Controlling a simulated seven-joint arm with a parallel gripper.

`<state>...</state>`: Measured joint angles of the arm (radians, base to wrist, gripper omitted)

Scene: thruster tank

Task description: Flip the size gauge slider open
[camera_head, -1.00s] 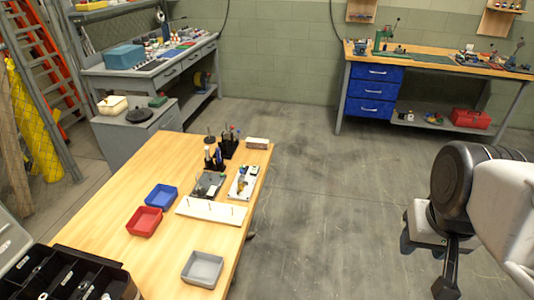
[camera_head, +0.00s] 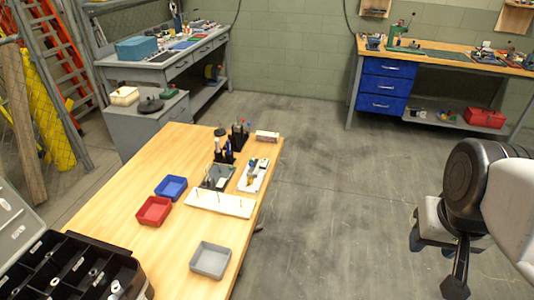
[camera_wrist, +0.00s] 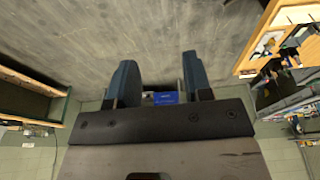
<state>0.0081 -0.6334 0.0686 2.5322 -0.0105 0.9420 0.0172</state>
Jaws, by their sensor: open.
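I cannot pick out the size gauge slider for sure; the small items on the wooden table (camera_head: 130,205) are too small to tell. A white tray with small parts (camera_head: 253,176) and a dark grey tray with tools (camera_head: 217,177) lie side by side there, behind a white board with upright pegs (camera_head: 219,204). My gripper (camera_head: 437,260) hangs over the floor at the right, well away from the table. In the wrist view my gripper (camera_wrist: 160,80) is open, with its two blue-grey fingers apart and nothing between them.
A blue bin (camera_head: 171,188), a red bin (camera_head: 154,210) and a grey bin (camera_head: 210,260) stand on the table. A black compartment box (camera_head: 75,270) is at lower left. Holders with upright tools (camera_head: 238,135) are at the far end. Floor between table and arm is clear.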

